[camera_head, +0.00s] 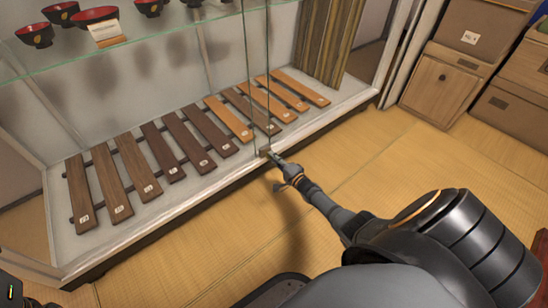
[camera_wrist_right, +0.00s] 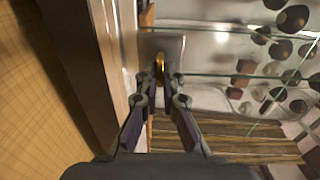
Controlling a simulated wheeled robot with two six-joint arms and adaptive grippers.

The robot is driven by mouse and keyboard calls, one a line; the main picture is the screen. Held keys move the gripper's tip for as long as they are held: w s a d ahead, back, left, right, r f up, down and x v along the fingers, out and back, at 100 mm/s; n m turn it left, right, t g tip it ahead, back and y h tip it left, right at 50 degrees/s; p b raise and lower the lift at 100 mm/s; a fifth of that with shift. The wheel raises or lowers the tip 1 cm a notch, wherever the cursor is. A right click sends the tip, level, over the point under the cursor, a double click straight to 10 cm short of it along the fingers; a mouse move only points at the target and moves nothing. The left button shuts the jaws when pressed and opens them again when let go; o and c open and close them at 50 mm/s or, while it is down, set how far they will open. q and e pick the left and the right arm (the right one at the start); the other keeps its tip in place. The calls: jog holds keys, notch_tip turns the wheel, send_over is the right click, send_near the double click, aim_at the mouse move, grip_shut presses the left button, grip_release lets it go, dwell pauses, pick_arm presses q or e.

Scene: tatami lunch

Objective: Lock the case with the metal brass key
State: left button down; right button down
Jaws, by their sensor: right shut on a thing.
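The case (camera_head: 185,213) is a glass-fronted display cabinet with a pale base and a dark lower edge. A small lock plate (camera_head: 264,152) sits low where its glass panes meet; it shows as a grey plate (camera_wrist_right: 172,44) in the right wrist view. My right gripper (camera_head: 273,160) is at this plate, low on the case front. In the right wrist view my right gripper (camera_wrist_right: 160,82) is shut on the brass key (camera_wrist_right: 160,62), whose gold part shows between the fingertips. The key's far end is against the plate; I cannot tell whether it is inserted.
Inside the case, several wooden slats (camera_head: 132,164) lie in a row, and red-and-black bowls (camera_head: 36,36) stand on a glass shelf. Wooden cabinets (camera_head: 440,82) stand at the right. The tatami floor (camera_head: 375,150) before the case is clear.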

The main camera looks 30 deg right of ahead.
jog(key=shift+w+r, duration=0.25)
jog(key=c, duration=1.5)
grip_release()
jog(key=shift+a, duration=0.1)
jog(key=shift+f, duration=0.1)
jog(key=shift+s+f, duration=0.1)
jog(key=s, duration=0.8)
jog(key=s+d, duration=0.1)
jog(key=s, duration=0.3)
